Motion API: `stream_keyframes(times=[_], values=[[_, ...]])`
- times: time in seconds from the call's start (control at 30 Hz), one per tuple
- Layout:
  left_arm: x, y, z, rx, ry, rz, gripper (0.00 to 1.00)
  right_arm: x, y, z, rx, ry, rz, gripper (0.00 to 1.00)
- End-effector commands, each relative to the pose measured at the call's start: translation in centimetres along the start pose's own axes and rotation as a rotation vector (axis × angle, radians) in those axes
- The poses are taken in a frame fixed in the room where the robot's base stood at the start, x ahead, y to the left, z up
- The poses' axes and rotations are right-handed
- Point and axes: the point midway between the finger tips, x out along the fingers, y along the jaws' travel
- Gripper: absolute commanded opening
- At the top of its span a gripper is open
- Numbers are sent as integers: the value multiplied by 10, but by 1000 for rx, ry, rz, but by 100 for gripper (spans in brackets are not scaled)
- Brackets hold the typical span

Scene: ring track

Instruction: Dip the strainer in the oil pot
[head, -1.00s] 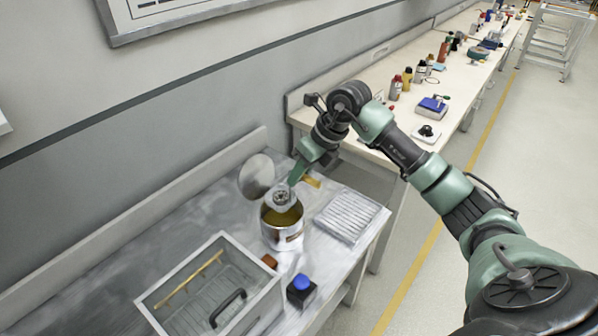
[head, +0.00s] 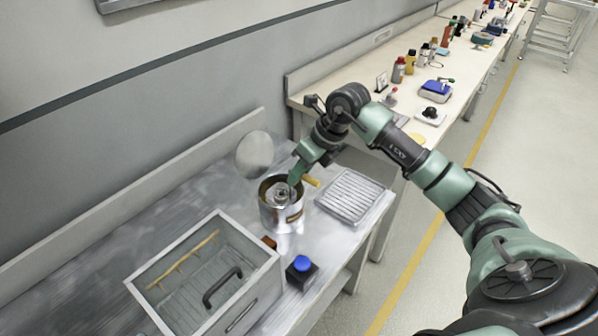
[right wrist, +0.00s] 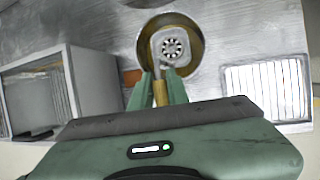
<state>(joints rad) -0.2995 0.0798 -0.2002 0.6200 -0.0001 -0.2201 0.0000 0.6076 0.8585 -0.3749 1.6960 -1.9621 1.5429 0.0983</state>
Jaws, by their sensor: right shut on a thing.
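The oil pot (head: 280,218) is a metal pot on the steel table, with brownish-yellow oil inside. It also shows in the right wrist view (right wrist: 203,45). The strainer (right wrist: 172,47) has a light rounded head with a perforated disc and a wooden handle (right wrist: 160,93). In the head view its head (head: 281,191) is at the pot's mouth, inside the rim. How deep it sits in the oil I cannot tell. My right gripper (right wrist: 163,84) is shut on the strainer's handle, above the pot's edge; it also shows in the head view (head: 293,181). My left gripper is out of view.
An open grey bin (head: 262,272) with a black handle stands front left of the pot. A black box with a blue top (head: 302,264) is near the front edge. A wire rack tray (head: 350,195) lies to the right. A round metal disc (head: 254,153) stands behind.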

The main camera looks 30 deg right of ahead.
Motion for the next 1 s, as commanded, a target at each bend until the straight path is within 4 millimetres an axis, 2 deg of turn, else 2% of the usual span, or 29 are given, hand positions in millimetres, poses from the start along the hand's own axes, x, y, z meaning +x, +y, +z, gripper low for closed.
stream_keyframes(times=[0.03, 0.6, 1.0], values=[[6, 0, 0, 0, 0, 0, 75, 6, -2, -2, 0, -3, 0, 0], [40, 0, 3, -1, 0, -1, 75, 45, -10, -18, 0, -3, -1, 0], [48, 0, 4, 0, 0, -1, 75, 57, -13, -23, -1, -3, -1, 0]])
